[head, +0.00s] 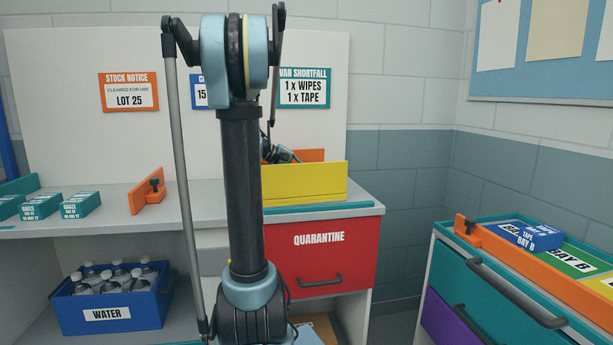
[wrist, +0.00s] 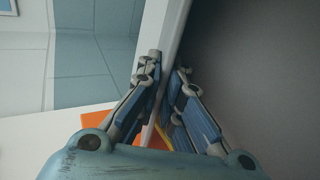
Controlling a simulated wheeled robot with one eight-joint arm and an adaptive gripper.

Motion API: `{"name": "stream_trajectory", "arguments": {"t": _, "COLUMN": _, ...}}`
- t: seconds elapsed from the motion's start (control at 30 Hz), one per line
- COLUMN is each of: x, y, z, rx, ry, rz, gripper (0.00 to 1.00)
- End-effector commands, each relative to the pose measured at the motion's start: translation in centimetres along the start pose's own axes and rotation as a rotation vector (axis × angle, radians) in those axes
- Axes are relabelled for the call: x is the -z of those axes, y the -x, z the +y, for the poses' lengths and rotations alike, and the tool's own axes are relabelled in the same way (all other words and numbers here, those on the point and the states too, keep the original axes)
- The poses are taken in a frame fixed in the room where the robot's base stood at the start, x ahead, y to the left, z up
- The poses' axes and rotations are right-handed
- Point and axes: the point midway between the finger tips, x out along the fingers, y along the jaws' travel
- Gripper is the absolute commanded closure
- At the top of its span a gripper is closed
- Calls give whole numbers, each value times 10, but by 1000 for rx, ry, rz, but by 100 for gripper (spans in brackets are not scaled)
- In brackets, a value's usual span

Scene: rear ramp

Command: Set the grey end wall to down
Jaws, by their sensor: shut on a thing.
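The yellow box (head: 305,183) with an orange rear side (head: 312,155) stands on the worktop in the head view. My gripper (head: 280,155) is at its left end, partly hidden behind my arm. In the wrist view my gripper (wrist: 167,76) is shut, its fingers on either side of a pale edge. This edge borders a broad dark grey face (wrist: 255,70), which looks like the grey end wall. In the head view my arm covers that end, so I cannot tell the wall's exact tilt. Orange (wrist: 97,122) shows beside the fingers in the wrist view.
A red quarantine drawer (head: 320,256) is below the yellow box. Small teal boxes (head: 80,205) and an orange bracket (head: 148,190) are on the worktop at left. A blue water crate (head: 112,314) stands below. A teal cabinet (head: 500,290) is at right, with a floor gap between.

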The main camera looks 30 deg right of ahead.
Motion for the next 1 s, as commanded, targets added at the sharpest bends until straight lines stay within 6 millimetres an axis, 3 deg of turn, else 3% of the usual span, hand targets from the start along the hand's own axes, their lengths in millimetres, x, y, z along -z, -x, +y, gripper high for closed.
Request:
{"name": "stream_trajectory", "arguments": {"t": 0.1, "x": -1, "y": -1, "z": 0, "rx": 1, "ry": 0, "rz": -1, "gripper": 100}}
{"name": "stream_trajectory", "arguments": {"t": 0.2, "x": -1, "y": -1, "z": 0, "rx": 1, "ry": 0, "rz": -1, "gripper": 76}}
{"name": "stream_trajectory", "arguments": {"t": 0.23, "x": -1, "y": -1, "z": 0, "rx": 1, "ry": 0, "rz": -1, "gripper": 73}}
{"name": "stream_trajectory", "arguments": {"t": 0.67, "x": 0, "y": 5, "z": 0, "rx": 1, "ry": 0, "rz": 0, "gripper": 73}}
{"name": "stream_trajectory", "arguments": {"t": 1.0, "x": 0, "y": 57, "z": -1, "rx": 1, "ry": 2, "rz": 3, "gripper": 73}}
